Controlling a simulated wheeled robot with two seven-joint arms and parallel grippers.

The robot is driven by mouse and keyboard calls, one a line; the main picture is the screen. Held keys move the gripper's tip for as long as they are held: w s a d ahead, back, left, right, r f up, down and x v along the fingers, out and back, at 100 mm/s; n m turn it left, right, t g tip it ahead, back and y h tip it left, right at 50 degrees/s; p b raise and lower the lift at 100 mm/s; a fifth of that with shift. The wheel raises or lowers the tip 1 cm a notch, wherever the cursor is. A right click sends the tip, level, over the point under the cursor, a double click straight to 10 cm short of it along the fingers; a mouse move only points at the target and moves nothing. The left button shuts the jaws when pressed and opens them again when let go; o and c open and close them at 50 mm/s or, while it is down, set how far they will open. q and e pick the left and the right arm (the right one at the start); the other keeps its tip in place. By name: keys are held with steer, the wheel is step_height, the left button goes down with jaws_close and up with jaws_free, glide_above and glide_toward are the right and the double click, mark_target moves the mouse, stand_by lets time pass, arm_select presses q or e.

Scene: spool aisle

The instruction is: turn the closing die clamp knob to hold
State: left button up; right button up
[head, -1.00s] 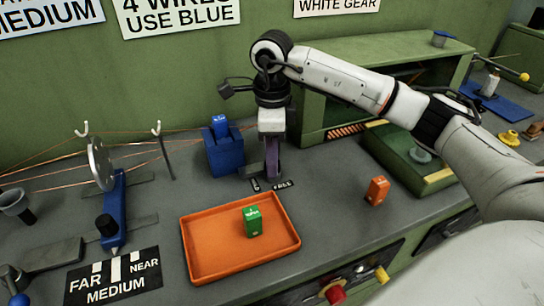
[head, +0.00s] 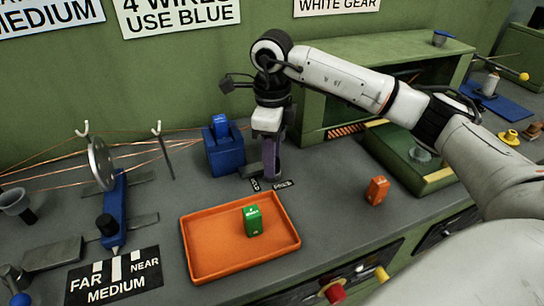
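My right gripper (head: 271,176) points straight down at the bench, just behind two small black labels. The left label (head: 255,185) seems to read HOLD; the right label (head: 283,184) is too small to read surely. The clamp knob is hidden behind or under the gripper, so I cannot tell its setting or whether the fingers grip it. A purple finger shows edge-on, and the gap between the fingers is not visible. A blue block (head: 220,127) sits in a blue holder (head: 224,157) left of the gripper. My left gripper is out of view.
An orange tray (head: 196,263) with a green block (head: 253,221) lies in front. An orange block (head: 377,190) stands to its right. Copper wires run past a grey disc (head: 101,164) at left. A green housing (head: 314,100) stands behind my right arm.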

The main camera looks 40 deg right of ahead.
steer(key=shift+o, duration=1.4)
step_height(320, 180, up, 10)
steer(key=shift+r, duration=0.2)
